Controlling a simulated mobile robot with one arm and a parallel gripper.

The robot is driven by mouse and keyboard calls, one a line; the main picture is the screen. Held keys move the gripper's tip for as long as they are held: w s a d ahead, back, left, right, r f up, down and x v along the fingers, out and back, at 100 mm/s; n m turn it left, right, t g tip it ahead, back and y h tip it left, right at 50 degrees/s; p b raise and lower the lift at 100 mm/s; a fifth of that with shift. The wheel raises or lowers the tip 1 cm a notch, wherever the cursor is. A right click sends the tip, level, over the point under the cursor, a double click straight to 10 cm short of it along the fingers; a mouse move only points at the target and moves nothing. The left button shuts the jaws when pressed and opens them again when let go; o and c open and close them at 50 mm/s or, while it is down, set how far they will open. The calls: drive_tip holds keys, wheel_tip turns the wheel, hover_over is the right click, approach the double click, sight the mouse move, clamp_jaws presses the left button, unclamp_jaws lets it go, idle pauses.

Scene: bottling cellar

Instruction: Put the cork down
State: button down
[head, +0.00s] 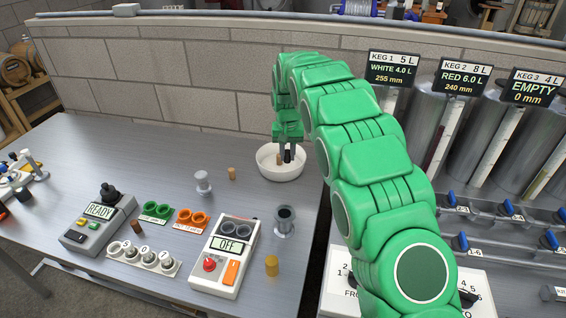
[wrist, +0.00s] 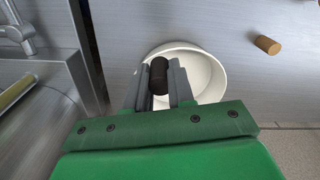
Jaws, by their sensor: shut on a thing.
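My gripper (head: 287,152) is over the white bowl (head: 265,172), with its fingers reaching down to the bowl's opening. In the wrist view my gripper (wrist: 160,85) is shut on a dark, nearly black cylinder (wrist: 158,75), which looks like a dark cork. The bowl also shows there, below and around the fingertips (wrist: 214,75). Whether the dark cork touches the bowl's floor I cannot tell. A light brown cork (head: 231,174) stands on the table left of the bowl; it also shows in the wrist view (wrist: 267,45).
A metal spool-shaped piece (head: 203,182), a metal cup (head: 284,221), a yellow cylinder (head: 271,265), a device reading OFF (head: 225,256) and one reading READY (head: 98,222) stand on the table. Kegs (head: 445,110) line the right. The table's back left is clear.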

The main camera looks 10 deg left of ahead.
drive_tip(key=w, duration=0.1)
drive_tip(key=w+a+f, duration=0.1)
drive_tip(key=shift+w+a+f, duration=0.1)
drive_tip(key=shift+w+f, duration=0.1)
drive_tip(key=shift+w, duration=0.2)
hover_over(283, 170)
drive_tip(key=shift+s+f, duration=0.15)
drive_tip(key=shift+f, duration=1.15)
drive_tip(key=shift+s+f, duration=0.15)
drive_tip(key=shift+f, duration=1.15)
drive_tip(key=shift+w+f, duration=0.15)
drive_tip(key=shift+f, duration=0.1)
drive_tip(key=shift+w+f, duration=0.1)
drive_tip(key=shift+f, duration=1.55)
drive_tip(key=c, duration=1)
unclamp_jaws()
drive_tip(key=shift+o, duration=0.2)
